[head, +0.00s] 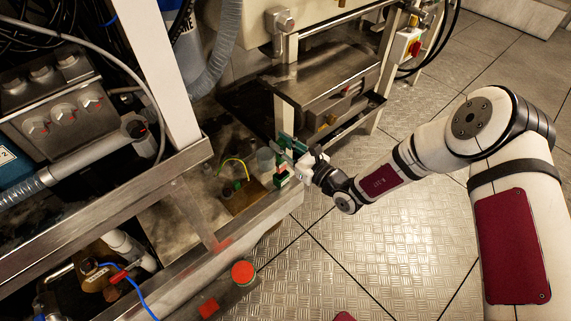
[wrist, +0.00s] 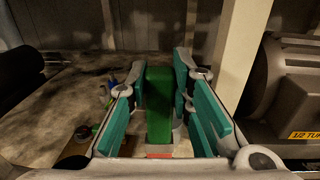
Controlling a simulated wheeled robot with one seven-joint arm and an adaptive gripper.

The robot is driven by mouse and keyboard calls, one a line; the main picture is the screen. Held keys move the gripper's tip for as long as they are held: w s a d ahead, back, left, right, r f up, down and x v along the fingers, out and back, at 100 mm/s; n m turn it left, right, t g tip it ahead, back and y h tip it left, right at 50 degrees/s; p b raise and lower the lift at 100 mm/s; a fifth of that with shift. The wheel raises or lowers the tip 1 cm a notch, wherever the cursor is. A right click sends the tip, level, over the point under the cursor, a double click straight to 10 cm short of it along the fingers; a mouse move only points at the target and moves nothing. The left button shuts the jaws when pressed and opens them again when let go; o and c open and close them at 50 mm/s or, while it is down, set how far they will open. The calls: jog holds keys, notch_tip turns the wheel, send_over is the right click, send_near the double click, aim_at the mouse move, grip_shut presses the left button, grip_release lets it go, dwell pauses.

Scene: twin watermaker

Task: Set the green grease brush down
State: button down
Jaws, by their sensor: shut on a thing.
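The green grease brush (wrist: 159,105) is a green block-like piece in the middle of the wrist view, between the teal finger pads of my gripper (wrist: 160,90). My gripper is shut on it. In the head view my gripper (head: 284,158) is at the front edge of the machine's low metal deck, with the green brush (head: 281,180) pointing down from it. Whether the brush touches the deck cannot be told. Its far end is hidden in the wrist view.
The stained metal deck (head: 178,222) has open room left of my gripper. A grey cup (head: 265,160) and a yellow-green wire (head: 236,162) are close by. A white post (wrist: 237,50) and a dark motor (wrist: 285,85) stand right in the wrist view. A red button (head: 243,272) is at the front.

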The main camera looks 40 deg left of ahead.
aim_at(282, 162)
jog(key=shift+f+b, duration=1.2)
jog(key=shift+f, duration=2.1)
jog(key=c, duration=1.4)
grip_release()
jog(key=shift+c, duration=0.2)
jog(key=d+p, duration=0.3)
jog(key=d, duration=0.9)
jog(key=shift+s+p, duration=0.15)
jog(key=shift+p, duration=0.15)
